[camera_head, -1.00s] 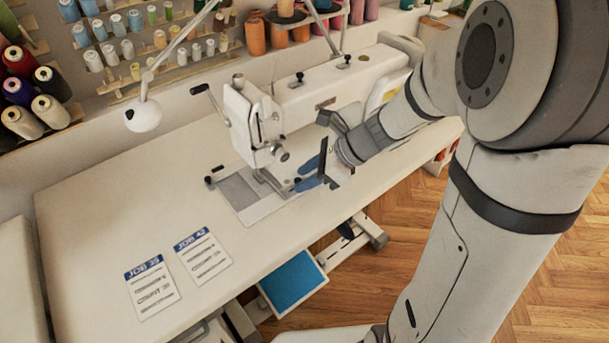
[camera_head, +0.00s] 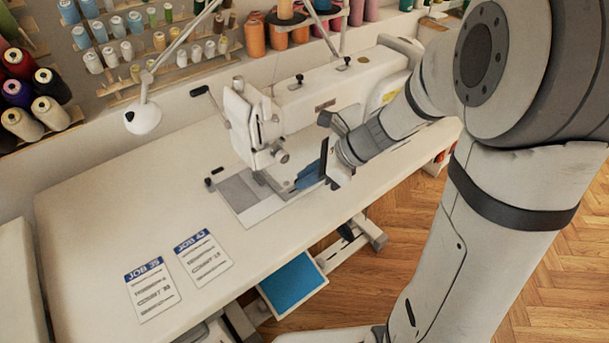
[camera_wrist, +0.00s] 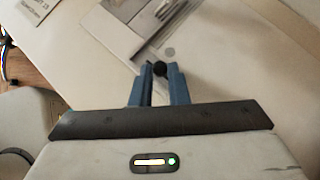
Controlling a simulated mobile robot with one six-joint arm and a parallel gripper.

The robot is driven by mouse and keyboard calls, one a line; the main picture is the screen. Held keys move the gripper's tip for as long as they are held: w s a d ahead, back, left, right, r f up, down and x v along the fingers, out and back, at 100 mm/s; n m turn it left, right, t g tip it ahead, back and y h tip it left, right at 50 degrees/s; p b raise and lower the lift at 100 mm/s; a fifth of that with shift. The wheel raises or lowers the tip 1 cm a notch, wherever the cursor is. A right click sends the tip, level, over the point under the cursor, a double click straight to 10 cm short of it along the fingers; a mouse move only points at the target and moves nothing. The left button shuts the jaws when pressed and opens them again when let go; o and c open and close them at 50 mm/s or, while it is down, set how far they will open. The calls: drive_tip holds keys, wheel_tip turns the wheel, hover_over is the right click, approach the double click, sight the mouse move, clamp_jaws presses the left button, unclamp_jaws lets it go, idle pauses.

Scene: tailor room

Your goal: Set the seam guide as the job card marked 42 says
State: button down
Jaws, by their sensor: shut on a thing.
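In the wrist view my gripper (camera_wrist: 159,80) is shut on a small round black knob (camera_wrist: 160,69). I cannot make out the seam guide's body or any scale under the fingers. The job card marked 42 (camera_head: 204,258) lies flat on the table, front left of the machine; its small lines are too blurred to read surely.
The white sewing machine (camera_head: 318,98) stands behind my gripper. A grey plate (camera_head: 240,192) is set in the white table (camera_head: 110,215). A lamp (camera_head: 143,118) hangs over the table's back left. The table between lamp and cards is clear. A blue pedal (camera_head: 294,285) is below.

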drive_tip(key=shift+w+d, duration=0.4)
drive_tip(key=shift+d, duration=0.35)
drive_tip(key=c, duration=1.4)
unclamp_jaws()
drive_tip(key=p+v, duration=0.2)
drive_tip(key=v, duration=0.5)
drive_tip(key=shift+d+r, duration=0.2)
drive_tip(key=shift+d, duration=0.1)
drive_tip(key=s+d+r+n+h+p, duration=0.2)
drive_tip(key=s+r+n+h+p, duration=0.2)
drive_tip(key=n, duration=0.6)
drive_tip(key=s+d+r+n+h+p, duration=0.2)
drive_tip(key=s+r+n+h+p, duration=0.2)
drive_tip(key=s+r+n+p, duration=0.5)
wheel_tip(320, 180, up, 4)
drive_tip(key=shift+n+t+h+p, duration=0.4)
drive_tip(key=shift+n+p, duration=0.2)
drive_tip(key=shift+p, duration=0.15)
